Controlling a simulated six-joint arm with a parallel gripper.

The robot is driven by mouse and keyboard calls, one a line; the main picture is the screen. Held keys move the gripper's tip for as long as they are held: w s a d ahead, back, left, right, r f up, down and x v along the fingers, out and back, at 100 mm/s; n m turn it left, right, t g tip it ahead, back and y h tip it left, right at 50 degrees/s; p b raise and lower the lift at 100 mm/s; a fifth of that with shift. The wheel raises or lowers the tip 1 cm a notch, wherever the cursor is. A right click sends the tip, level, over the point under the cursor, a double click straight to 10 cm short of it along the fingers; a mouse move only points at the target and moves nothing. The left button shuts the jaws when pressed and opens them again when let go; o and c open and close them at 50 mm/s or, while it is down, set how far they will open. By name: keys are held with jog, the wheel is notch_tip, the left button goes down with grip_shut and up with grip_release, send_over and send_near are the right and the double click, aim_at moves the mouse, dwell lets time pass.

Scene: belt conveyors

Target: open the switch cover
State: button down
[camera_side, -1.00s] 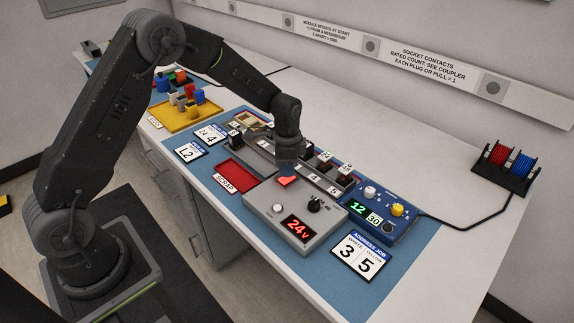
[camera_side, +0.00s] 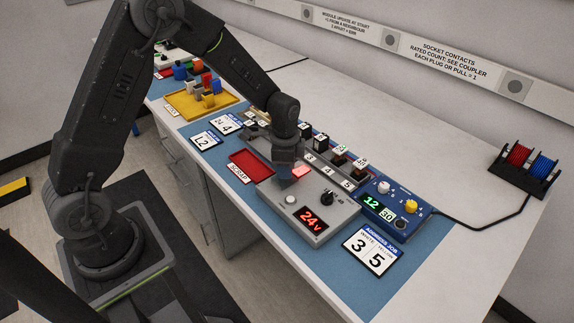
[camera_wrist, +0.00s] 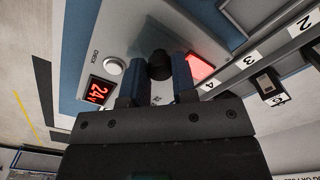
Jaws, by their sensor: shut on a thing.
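The red switch cover (camera_side: 301,172) sits at the back of the grey panel box (camera_side: 275,197) and looks brightly lit. The lit red cover (camera_wrist: 200,68) shows just right of the right finger. How far the cover is tilted cannot be told.
The grey box carries a white button (camera_side: 291,199), a black knob (camera_side: 327,197) and a red 24v display (camera_side: 314,218). A numbered socket rail (camera_side: 327,171) lies behind, a blue module (camera_side: 390,209) to the right, and a red scrap tray (camera_side: 250,166) to the left.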

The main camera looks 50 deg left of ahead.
jog(key=c, duration=0.9)
grip_release()
jog(key=shift+r, duration=6.95)
jog(key=s+d+r+n+t, duration=0.1)
jog(key=s+r+n+t, duration=0.1)
jog(key=s, duration=0.5)
jog(key=s+d+r+n+t, duration=0.1)
jog(key=s+r+n, duration=0.3)
jog(key=s, duration=0.3)
jog(key=s+d+r+n+t, duration=0.1)
jog(key=s+r+n+t, duration=0.1)
jog(key=s, duration=0.6)
jog(key=shift+s+d+r+n+t, duration=0.15)
jog(key=shift+r+n, duration=0.1)
jog(key=shift+r, duration=0.2)
jog(key=shift+w+d+r+n+t, duration=0.15)
jog(key=shift+r+n, duration=0.1)
jog(key=shift+r, duration=0.2)
